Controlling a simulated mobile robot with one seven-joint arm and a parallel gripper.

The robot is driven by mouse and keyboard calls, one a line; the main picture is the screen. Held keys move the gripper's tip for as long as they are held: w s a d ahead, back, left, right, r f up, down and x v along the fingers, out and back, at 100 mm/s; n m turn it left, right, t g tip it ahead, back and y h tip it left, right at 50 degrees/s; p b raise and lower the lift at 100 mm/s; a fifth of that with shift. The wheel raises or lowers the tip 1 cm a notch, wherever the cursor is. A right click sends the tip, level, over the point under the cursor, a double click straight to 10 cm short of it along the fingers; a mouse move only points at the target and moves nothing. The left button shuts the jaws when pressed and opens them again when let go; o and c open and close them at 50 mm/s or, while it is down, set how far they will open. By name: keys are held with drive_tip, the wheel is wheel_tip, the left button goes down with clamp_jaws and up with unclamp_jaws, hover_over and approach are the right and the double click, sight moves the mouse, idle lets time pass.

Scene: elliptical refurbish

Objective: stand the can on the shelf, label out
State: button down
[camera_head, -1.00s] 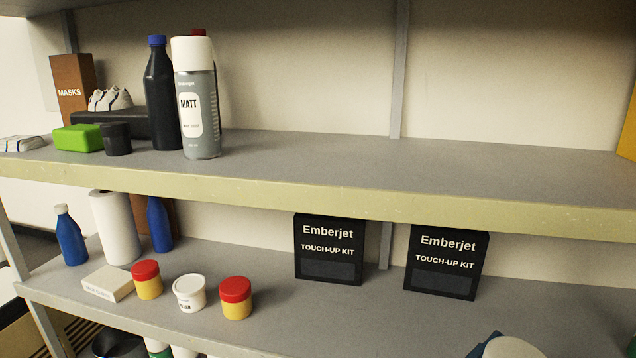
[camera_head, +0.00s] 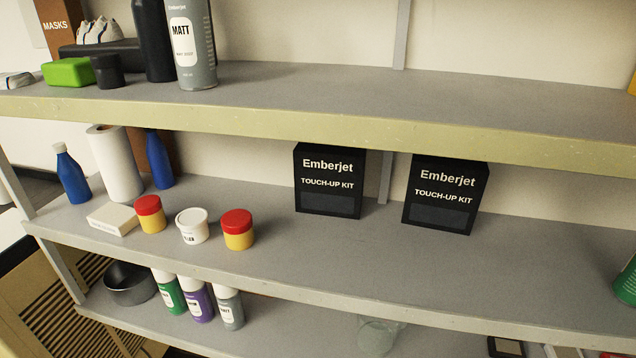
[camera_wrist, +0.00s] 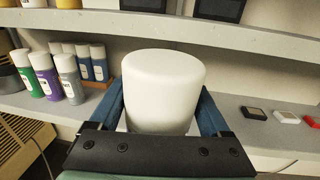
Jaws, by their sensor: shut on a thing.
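In the wrist view my gripper (camera_wrist: 162,98) is shut on a can (camera_wrist: 163,80), its blue fingers on either side. I see mainly the can's smooth white cap; its body and label are hidden. The lower shelf (camera_wrist: 240,108) lies beyond it, with green (camera_wrist: 40,74), purple (camera_wrist: 56,80) and grey (camera_wrist: 71,80) white-capped cans at the left. This row also stands on the lower shelf in the head view (camera_head: 228,310), labels facing out. My gripper and the held can are not visible in the head view.
A metal bowl (camera_head: 130,284) stands left of the row, a clear glass jar (camera_head: 378,337) to its right. Blue cans (camera_wrist: 98,62) stand behind the row. Small flat items (camera_wrist: 254,113) lie at the right. The middle shelf above holds tubs and touch-up kits (camera_head: 330,180).

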drive_tip(key=s+a+f+n+y, duration=0.1)
drive_tip(key=s+a+f+y, duration=0.1)
drive_tip(key=s+a+f, duration=0.2)
wheel_tip(320, 180, down, 3)
drive_tip(key=s, duration=0.2)
drive_tip(key=shift+s+a, duration=0.2)
drive_tip(key=shift+s, duration=0.1)
